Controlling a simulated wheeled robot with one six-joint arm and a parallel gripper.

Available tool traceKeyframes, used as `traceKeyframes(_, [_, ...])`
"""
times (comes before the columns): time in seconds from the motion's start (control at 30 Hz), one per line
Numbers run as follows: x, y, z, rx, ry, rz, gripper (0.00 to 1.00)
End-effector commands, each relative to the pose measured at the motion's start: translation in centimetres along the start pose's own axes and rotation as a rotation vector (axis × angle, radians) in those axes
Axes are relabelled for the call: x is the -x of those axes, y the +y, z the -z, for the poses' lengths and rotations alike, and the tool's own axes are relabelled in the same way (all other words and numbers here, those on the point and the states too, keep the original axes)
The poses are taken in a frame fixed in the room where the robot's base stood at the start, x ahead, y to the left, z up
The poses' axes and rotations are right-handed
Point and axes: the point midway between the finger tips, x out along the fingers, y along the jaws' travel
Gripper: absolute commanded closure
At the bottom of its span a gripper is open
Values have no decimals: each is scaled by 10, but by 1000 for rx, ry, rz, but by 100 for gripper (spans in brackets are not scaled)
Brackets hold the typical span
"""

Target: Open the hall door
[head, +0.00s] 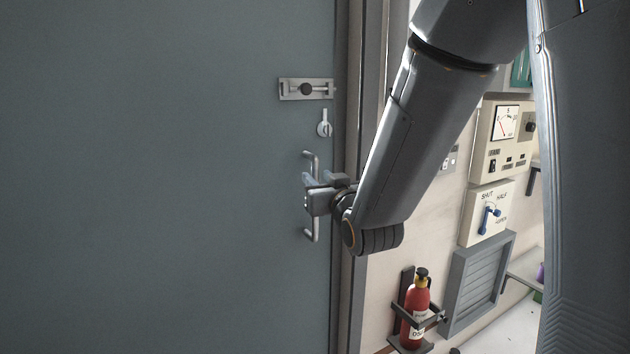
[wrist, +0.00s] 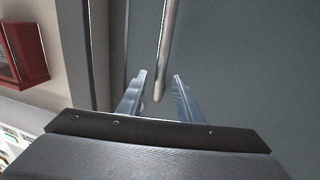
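The hall door (head: 160,180) is a large grey panel filling the left of the head view, and its edge lies against the frame. An upright metal pull handle (head: 315,232) is near its right edge; it also shows in the wrist view (wrist: 168,45). Above it are a keyhole plate with a small lever (head: 324,125) and a sliding bolt with a dark knob (head: 305,89). My gripper (head: 318,181) is at the handle. In the wrist view my gripper (wrist: 160,88) has its fingers apart, with the handle's end between them and a gap beside it.
Right of the door frame (head: 352,200), a red extinguisher (head: 415,308) sits in a wall bracket, with a louvred grille (head: 478,284) beside it. A lever panel (head: 486,213) and meter panel (head: 504,138) are above. A red box (wrist: 24,45) shows in the wrist view.

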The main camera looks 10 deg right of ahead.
Motion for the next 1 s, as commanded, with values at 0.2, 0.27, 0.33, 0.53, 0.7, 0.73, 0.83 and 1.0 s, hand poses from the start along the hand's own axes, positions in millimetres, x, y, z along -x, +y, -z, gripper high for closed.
traceKeyframes(0.2, [-25,0,1,0,0,0,68])
traceKeyframes(0.27, [-29,0,1,0,-1,0,68])
traceKeyframes(0.33, [-31,0,0,0,-1,0,68])
traceKeyframes(0.53, [-33,0,0,0,0,0,68])
traceKeyframes(0.7, [-33,0,0,0,0,0,81])
traceKeyframes(0.73, [-33,0,0,0,0,0,86])
traceKeyframes(0.83, [-33,0,0,0,0,0,100])
traceKeyframes(1.0, [-33,0,0,0,0,0,100])
